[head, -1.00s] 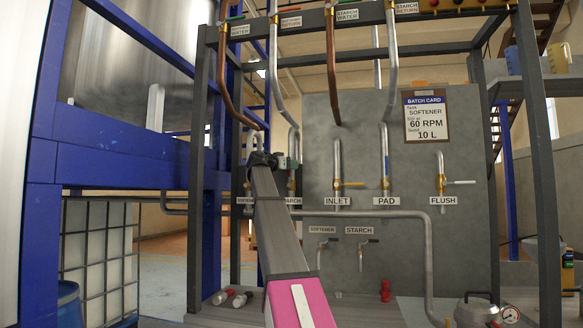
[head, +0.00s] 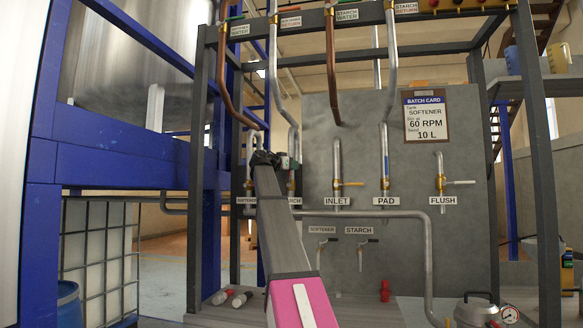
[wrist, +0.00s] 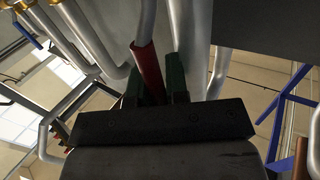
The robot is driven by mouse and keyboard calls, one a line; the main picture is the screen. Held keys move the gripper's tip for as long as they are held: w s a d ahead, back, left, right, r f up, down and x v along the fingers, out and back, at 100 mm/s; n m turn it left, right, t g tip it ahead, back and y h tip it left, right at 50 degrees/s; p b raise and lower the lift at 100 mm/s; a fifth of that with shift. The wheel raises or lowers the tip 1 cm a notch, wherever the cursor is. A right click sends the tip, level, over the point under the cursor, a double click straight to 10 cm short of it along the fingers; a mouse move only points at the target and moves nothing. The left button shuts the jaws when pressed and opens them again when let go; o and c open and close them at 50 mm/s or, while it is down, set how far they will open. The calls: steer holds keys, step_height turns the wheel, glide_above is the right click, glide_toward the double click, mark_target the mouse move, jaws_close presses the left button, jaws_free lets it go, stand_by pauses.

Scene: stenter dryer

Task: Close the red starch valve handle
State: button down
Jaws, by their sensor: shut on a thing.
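The red starch valve handle (wrist: 149,70) shows in the wrist view as a red sleeve running up between my dark green fingers. My gripper (wrist: 158,86) is shut on it. In the head view my gripper (head: 277,160) is at the pipes left of the grey panel, just above the partly covered STARCH label (head: 295,201). The arm and gripper hide the handle and most of its valve there, so its exact angle cannot be told.
The grey panel (head: 460,130) carries INLET, PAD and FLUSH valves close to the right. A dark frame post (head: 197,170) and a blue frame (head: 120,160) stand to the left. Metal pipes (wrist: 190,40) crowd around my fingers.

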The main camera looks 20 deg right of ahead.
steer(key=s+d+f+m+t+y, duration=0.2)
steer(key=s+d+f+m+y, duration=0.2)
steer(key=f+m+y, duration=0.5)
steer(key=shift+d+f+m+t+y, duration=0.3)
steer(key=shift+d+m+y, duration=0.4)
steer(key=shift+d+m, duration=0.25)
steer(key=shift+f, duration=0.1)
stand_by(0.5)
steer(key=c, duration=1.1)
jaws_free()
steer(key=shift+s, duration=0.1)
steer(key=v, duration=1)
steer(key=shift+s+a+r, duration=0.2)
steer(key=shift+s, duration=0.1)
